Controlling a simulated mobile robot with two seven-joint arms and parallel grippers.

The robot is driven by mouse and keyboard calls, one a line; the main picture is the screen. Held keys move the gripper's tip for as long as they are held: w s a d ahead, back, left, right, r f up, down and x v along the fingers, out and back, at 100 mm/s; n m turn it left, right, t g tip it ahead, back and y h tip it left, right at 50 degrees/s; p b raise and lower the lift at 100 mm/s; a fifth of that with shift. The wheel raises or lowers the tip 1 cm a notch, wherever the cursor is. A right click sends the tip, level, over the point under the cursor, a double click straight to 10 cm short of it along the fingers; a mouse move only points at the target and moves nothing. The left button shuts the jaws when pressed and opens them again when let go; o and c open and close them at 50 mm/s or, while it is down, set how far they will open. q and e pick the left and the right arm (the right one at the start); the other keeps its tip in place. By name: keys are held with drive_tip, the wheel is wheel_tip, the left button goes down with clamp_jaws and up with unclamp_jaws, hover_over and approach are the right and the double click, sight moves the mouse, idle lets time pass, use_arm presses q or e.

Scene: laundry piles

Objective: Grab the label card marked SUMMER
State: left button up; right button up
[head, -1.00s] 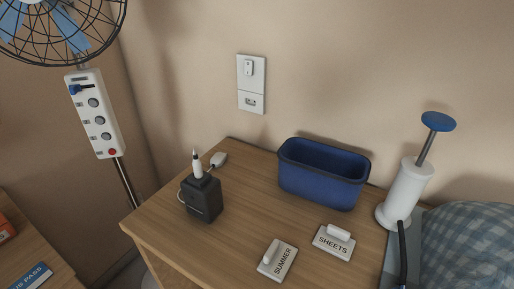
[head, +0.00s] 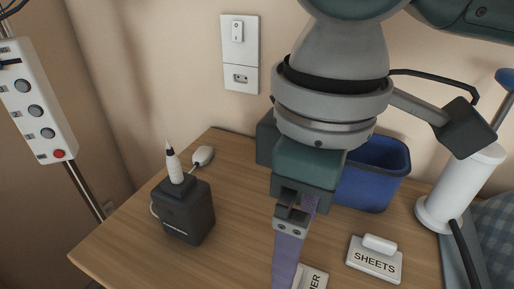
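The white SUMMER card (head: 316,276) lies on the wooden bedside table (head: 240,210) at the bottom edge of the head view. Only its right part with the last letters shows; my gripper hides the rest or it is cut off. My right gripper (head: 286,268) comes down from the upper right, with its purple finger in front of the card. The fingertips run to the lower frame edge, so I cannot see whether they touch the card or how far apart they are. My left gripper is not in view.
The white SHEETS card (head: 374,262) lies just right of the SUMMER card. A blue bin (head: 375,180) stands behind my gripper. A white pump-like cylinder (head: 460,190) stands at right. A black charger block (head: 184,212) with a white-tipped item stands at left.

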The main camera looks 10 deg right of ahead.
sight(306, 277)
drive_tip(key=f, duration=0.3)
drive_tip(key=f+b, duration=0.1)
drive_tip(key=f, duration=0.2)
drive_tip(key=f+b, duration=0.1)
drive_tip(key=f, duration=0.3)
drive_tip(key=shift+w+d, duration=0.25)
drive_tip(key=shift+w, duration=0.05)
drive_tip(key=shift+r, duration=0.1)
drive_tip(key=shift+c, duration=0.4)
drive_tip(key=c, duration=1.3)
